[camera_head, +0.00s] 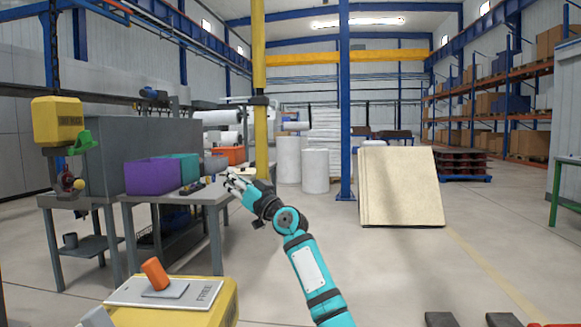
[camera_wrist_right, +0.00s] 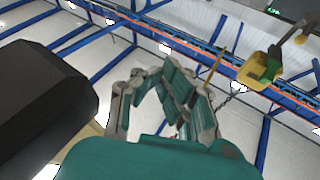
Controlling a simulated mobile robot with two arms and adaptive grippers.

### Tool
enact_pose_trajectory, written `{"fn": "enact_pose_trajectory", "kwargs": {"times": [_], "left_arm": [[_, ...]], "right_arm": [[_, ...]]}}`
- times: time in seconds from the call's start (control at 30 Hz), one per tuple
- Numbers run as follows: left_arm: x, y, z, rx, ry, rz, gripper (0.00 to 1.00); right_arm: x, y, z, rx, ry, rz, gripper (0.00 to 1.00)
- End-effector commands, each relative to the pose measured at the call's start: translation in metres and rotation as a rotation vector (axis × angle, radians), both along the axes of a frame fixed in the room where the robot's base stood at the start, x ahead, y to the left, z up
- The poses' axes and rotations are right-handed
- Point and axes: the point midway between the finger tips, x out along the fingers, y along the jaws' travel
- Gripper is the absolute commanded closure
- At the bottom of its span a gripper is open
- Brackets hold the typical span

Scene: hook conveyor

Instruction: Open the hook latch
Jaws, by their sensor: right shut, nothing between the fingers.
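A yellow hoist block (camera_head: 57,120) hangs at the left in the head view, with a green latch piece (camera_head: 82,143) at its side and a dark hook (camera_head: 66,178) below. A yellow and green piece, apparently the same block (camera_wrist_right: 254,72), shows at the upper right of the right wrist view. My right gripper (camera_head: 234,179) is near the middle of the head view, well right of the hook and apart from it. Its fingers (camera_wrist_right: 168,100) are shut and empty. My left gripper is in neither view.
A grey table (camera_head: 190,197) with purple (camera_head: 152,177) and teal (camera_head: 182,166) bins stands between hook and gripper. A yellow console (camera_head: 205,300) with an orange lever (camera_head: 155,273) and a FREE label is at the lower left. A beige panel (camera_head: 400,187) stands right, beyond open floor.

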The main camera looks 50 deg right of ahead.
Motion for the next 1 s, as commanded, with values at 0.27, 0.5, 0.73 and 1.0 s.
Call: {"fn": "enact_pose_trajectory", "kwargs": {"times": [0.27,0.5,0.73,1.0], "left_arm": [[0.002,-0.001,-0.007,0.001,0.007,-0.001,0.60],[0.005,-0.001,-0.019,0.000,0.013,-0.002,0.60],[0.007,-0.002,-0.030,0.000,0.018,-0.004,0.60],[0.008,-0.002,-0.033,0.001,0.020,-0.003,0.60]], "right_arm": [[-0.005,-0.002,-0.003,-0.019,0.043,-0.003,1.00],[-0.007,-0.005,-0.013,-0.034,0.086,-0.004,1.00],[-0.009,-0.007,-0.022,-0.049,0.123,-0.008,1.00],[-0.009,-0.008,-0.026,-0.050,0.135,-0.009,1.00]]}}
